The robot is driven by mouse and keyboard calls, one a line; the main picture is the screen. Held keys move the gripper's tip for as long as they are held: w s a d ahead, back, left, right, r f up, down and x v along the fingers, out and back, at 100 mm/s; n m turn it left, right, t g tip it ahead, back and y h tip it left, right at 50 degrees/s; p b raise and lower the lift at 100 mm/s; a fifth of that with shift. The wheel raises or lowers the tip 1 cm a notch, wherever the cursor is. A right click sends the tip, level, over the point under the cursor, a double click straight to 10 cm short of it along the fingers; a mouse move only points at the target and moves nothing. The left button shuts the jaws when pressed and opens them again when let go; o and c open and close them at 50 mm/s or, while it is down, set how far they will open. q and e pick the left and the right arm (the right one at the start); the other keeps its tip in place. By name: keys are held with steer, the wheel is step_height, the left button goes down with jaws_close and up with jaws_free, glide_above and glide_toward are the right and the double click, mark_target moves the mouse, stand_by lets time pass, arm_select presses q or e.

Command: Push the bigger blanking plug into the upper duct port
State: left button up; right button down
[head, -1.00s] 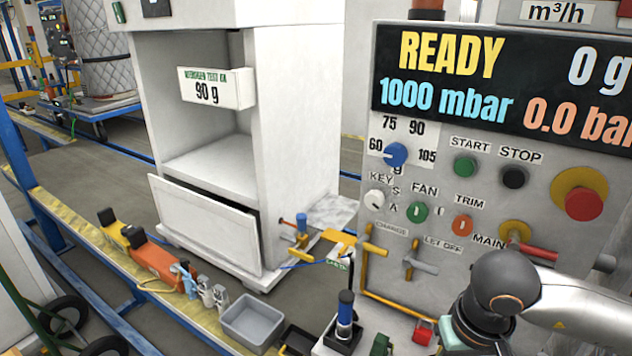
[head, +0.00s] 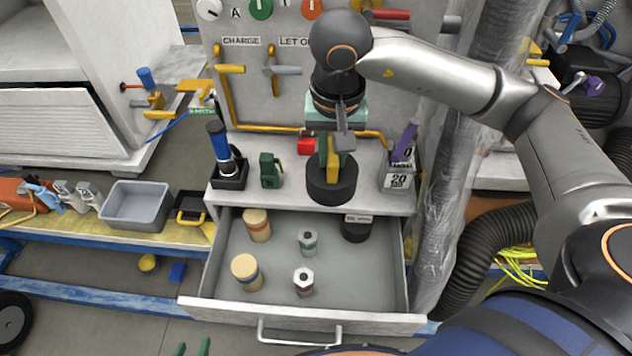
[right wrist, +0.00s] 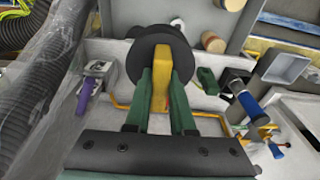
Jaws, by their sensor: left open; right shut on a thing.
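My right gripper (head: 331,160) is shut on the yellow grip of a large black round plug (head: 332,190), which I take for the bigger blanking plug. The plug is held upright near the front edge of the shelf, above the open drawer. The right wrist view also shows the plug (right wrist: 138,62) between the green fingers. A smaller-looking black plug (head: 357,231) with a label lies in the drawer's back right. I cannot make out the upper duct port in these frames.
The open drawer (head: 390,318) holds several beige and grey-green cylinders. A blue-handled tool (head: 218,145) and a "20" block (head: 398,178) stand on the shelf. A plastic-wrapped duct (head: 455,190) and black hose (head: 470,262) are on the right. A grey bin (head: 136,206) is left.

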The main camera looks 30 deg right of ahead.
steer(key=shift+m, duration=0.3)
steer(key=shift+w+d+f, duration=1.15)
steer(key=shift+w+f, duration=0.9)
steer(key=shift+f, duration=0.2)
steer(key=shift+w+d+f, duration=1.15)
steer(key=shift+w+f, duration=0.95)
steer(key=shift+f, duration=0.1)
steer(key=shift+w+d+f, duration=1.15)
steer(key=shift+w+f, duration=0.9)
steer(key=shift+f, duration=0.2)
steer(key=shift+f+b, duration=0.2)
steer(key=shift+b, duration=0.1)
steer(key=c, duration=0.8)
jaws_free()
steer(key=shift+o, duration=0.2)
